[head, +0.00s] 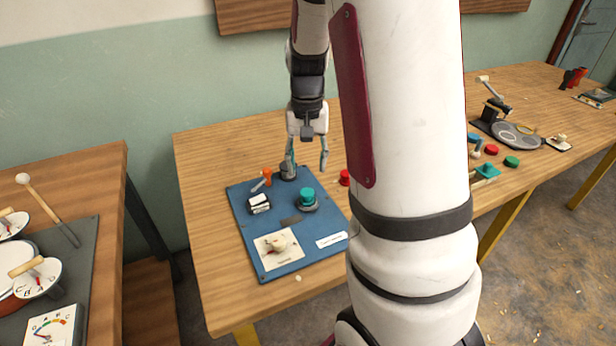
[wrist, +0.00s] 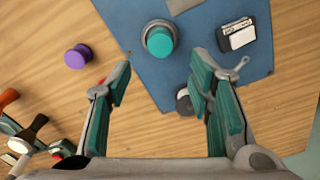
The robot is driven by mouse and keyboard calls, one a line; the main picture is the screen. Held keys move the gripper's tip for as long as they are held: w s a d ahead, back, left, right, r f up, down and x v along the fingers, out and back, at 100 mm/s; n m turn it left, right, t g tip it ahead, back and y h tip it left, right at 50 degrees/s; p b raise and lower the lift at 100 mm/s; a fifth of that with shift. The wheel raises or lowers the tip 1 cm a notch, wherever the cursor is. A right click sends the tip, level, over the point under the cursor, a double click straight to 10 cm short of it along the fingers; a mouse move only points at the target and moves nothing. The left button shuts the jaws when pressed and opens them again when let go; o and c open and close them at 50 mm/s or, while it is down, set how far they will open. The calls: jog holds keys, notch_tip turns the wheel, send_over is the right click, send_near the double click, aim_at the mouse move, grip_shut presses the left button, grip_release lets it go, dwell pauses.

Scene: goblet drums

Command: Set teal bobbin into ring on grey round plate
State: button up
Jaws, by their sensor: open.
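The teal bobbin (head: 306,194) stands upright on a small grey round plate (head: 313,208) on the blue board. In the wrist view the teal bobbin (wrist: 160,41) sits over this grey round plate (wrist: 152,24), whose rim shows around it. I cannot tell whether a ring encloses the bobbin's foot. My gripper (head: 306,161) is open and empty, pointing down above the far part of the board. In the wrist view my gripper (wrist: 160,68) has its teal-padded fingers wide apart, with the bobbin just beyond the gap between the tips.
The blue board (head: 250,238) also bears a dark round piece (head: 288,173), an orange-topped piece (head: 267,175), a black-and-white block (head: 259,203) and a cream dial (head: 277,243). A purple bobbin (wrist: 77,57) lies beside the board. A larger grey disc (head: 510,137) is farther right.

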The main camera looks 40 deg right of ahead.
jog(key=s+a+r+n+t, duration=0.1)
jog(key=s+a+r+n, duration=0.1)
jog(key=s+a+r, duration=0.3)
jog(key=s+a+r+n, duration=0.2)
jog(key=s+a+r, duration=0.2)
jog(key=a+r, duration=0.35)
jog(key=s+a+n, duration=0.2)
jog(key=s+a, duration=0.1)
jog(key=s, duration=0.3)
jog(key=s+a+n+t, duration=0.1)
jog(key=s+a+n, duration=0.1)
jog(key=s+a, duration=0.2)
jog(key=s, duration=0.3)
jog(key=shift+s+a+r, duration=0.25)
jog(key=shift+r, duration=0.15)
notch_tip(320, 180, up, 9)
jog(key=t+p, duration=0.2)
jog(key=p, duration=0.5)
jog(key=shift+f, duration=0.15)
jog(key=shift+d, duration=0.1)
